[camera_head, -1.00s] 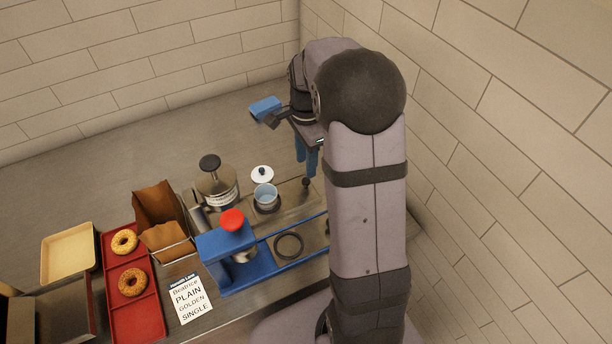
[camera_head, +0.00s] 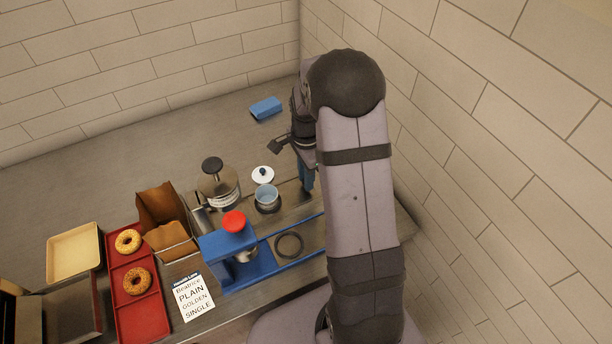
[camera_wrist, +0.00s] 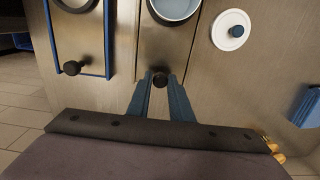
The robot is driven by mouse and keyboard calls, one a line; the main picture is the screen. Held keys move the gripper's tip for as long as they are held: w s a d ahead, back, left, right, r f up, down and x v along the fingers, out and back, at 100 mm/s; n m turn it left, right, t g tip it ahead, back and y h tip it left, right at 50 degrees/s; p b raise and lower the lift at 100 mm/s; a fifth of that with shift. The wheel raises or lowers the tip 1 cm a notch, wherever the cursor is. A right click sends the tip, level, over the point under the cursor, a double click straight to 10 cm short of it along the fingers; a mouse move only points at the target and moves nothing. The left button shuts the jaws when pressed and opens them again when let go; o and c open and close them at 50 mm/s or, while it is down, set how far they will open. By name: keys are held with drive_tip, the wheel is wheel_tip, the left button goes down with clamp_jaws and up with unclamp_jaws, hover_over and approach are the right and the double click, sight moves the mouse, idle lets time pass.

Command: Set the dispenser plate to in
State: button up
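A steel plate with a dark knob (camera_wrist: 160,79) at its near end shows in the wrist view; a light blue cup (camera_wrist: 174,8) sits in a ring farther along it. I cannot tell for sure that this is the dispenser plate. My gripper (camera_wrist: 160,76) points down, with its two blue fingers on either side of the knob. The fingers look open, with no clear grip on the knob. In the head view my gripper (camera_head: 306,188) is at the right end of this plate, right of the cup (camera_head: 266,194), and hides the knob.
A blue stand with a red top (camera_head: 233,222) and a blue-edged slide with a second knob (camera_wrist: 72,68) lie alongside. A white lid (camera_head: 263,174), a glass press (camera_head: 219,188) and a blue block (camera_head: 266,107) are near. A red tray (camera_head: 142,316) holds bagels at left.

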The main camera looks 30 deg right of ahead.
sight(282, 197)
clamp_jaws()
drive_tip(key=a, duration=0.7)
drive_tip(key=shift+a, duration=0.2)
drive_tip(key=o, duration=0.5)
unclamp_jaws()
drive_tip(key=shift+o, duration=0.2)
wheel_tip(282, 197, up, 7)
drive_tip(key=b, duration=0.2)
drive_tip(key=shift+r, duration=0.2)
drive_tip(key=shift+d, duration=0.1)
